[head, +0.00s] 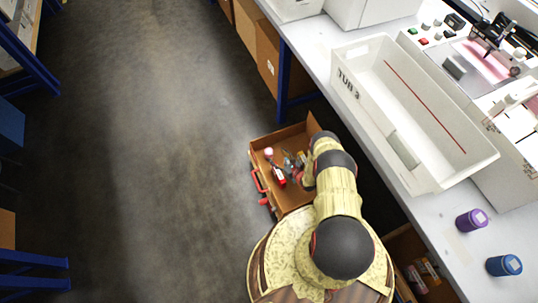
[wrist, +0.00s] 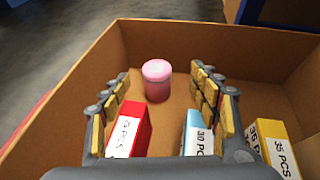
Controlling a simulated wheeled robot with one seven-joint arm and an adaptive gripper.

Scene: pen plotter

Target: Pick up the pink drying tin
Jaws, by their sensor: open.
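The pink drying tin (wrist: 157,82) stands upright inside a brown open box or drawer (wrist: 230,42), near its far wall in the wrist view. In the head view a small pink-topped thing (head: 268,152), seemingly the tin, shows in the same container (head: 290,133). My gripper (wrist: 160,76) is open and empty. In the wrist view its fingers stand to the left and right, with the tin between and beyond them. In the head view my arm covers most of the gripper.
A red box (wrist: 128,130), a blue-and-white box (wrist: 197,132) and a yellow box (wrist: 272,148) are near the fingers. The container's walls surround them. A bench with a white tub (head: 350,82), a purple tin (head: 471,220) and a blue tin (head: 504,265) is at right. Floor (head: 165,140) is clear at left.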

